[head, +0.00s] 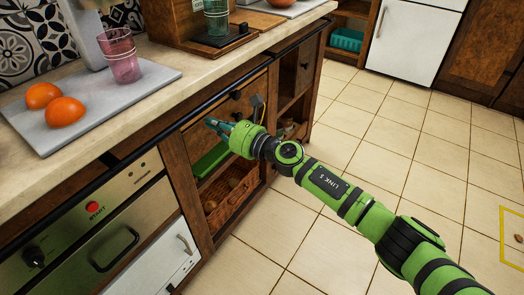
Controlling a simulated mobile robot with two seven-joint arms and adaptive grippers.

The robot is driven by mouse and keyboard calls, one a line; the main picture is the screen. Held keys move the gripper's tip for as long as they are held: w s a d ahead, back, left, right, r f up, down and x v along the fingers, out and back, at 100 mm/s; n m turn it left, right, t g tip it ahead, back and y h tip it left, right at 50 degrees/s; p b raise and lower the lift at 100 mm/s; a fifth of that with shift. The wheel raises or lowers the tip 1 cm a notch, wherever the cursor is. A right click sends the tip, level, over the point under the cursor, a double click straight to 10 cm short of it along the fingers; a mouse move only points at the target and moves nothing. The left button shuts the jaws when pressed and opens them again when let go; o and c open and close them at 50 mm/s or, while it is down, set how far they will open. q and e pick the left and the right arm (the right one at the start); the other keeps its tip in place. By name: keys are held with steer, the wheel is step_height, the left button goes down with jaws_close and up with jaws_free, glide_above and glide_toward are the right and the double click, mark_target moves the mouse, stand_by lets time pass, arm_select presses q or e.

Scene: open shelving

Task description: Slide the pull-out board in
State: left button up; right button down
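My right gripper (216,126) reaches in from the lower right to the front of the wooden cabinet under the counter. Its dark fingers are small and lie against the dark wood, so I cannot tell whether they are open or shut, or whether they touch it. A wooden front (203,136) with dark knobs lies just under the counter edge, beside and behind the fingers. I cannot make out for certain which part is the pull-out board, or how far it stands out. The gripper partly hides this area. My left gripper is not in view.
A green tray (209,160) and a wicker basket (232,190) sit in the open shelves below. A grey board (140,91) with oranges and a pink glass (121,58) lies on the counter. An oven (95,245) is at lower left. The tiled floor (345,130) is mostly clear.

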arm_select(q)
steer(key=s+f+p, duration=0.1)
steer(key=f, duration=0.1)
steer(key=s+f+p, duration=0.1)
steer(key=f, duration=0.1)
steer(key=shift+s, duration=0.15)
arm_select(e)
steer(key=v, duration=1)
steer(key=shift+s+d, duration=0.2)
